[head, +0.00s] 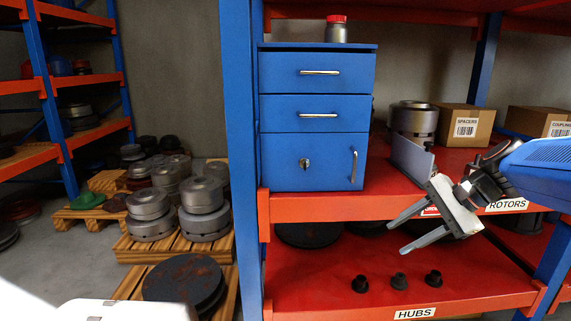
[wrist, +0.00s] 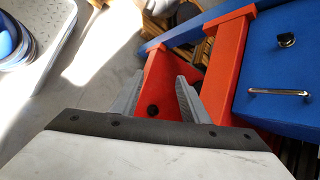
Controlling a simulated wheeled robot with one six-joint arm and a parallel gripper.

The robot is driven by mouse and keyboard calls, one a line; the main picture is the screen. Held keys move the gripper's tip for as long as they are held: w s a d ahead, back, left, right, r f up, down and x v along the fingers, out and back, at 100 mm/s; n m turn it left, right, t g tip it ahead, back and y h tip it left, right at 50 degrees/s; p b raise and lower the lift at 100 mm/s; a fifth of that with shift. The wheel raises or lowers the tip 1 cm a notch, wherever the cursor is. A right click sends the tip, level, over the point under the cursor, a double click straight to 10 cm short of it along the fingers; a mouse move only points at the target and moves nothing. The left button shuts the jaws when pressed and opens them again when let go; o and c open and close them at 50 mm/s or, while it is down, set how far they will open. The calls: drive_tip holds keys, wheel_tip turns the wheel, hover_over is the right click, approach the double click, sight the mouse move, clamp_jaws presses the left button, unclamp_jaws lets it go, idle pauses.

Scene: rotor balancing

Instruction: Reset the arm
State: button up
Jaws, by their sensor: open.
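My gripper (head: 398,238) is in front of the red shelf rack at the right of the head view, its two grey fingers pointing left and apart. Nothing is between the fingers. In the wrist view my gripper (wrist: 158,88) also shows open, with a red shelf surface and a small dark hub (wrist: 154,110) behind and below the gap. My blue arm (head: 545,160) comes in from the right edge of the head view.
A blue drawer cabinet (head: 315,110) with closed drawers stands on the middle shelf (head: 330,207). A jar with a red lid (head: 336,30) sits on top. Black hubs (head: 398,279) rest on the lower shelf. Metal rotors (head: 205,195) stand on pallets at left. Boxes (head: 466,125) stand behind.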

drive_tip(key=s+f+n+h, duration=0.3)
drive_tip(key=s+f+n, duration=0.2)
drive_tip(key=s, duration=0.3)
drive_tip(key=s+d+f+n+t+h, duration=0.1)
drive_tip(key=s+f+n+h, duration=0.3)
drive_tip(key=s+n, duration=0.4)
drive_tip(key=shift+s+d+f, duration=0.15)
drive_tip(key=shift+s+f, duration=0.55)
idle(0.8)
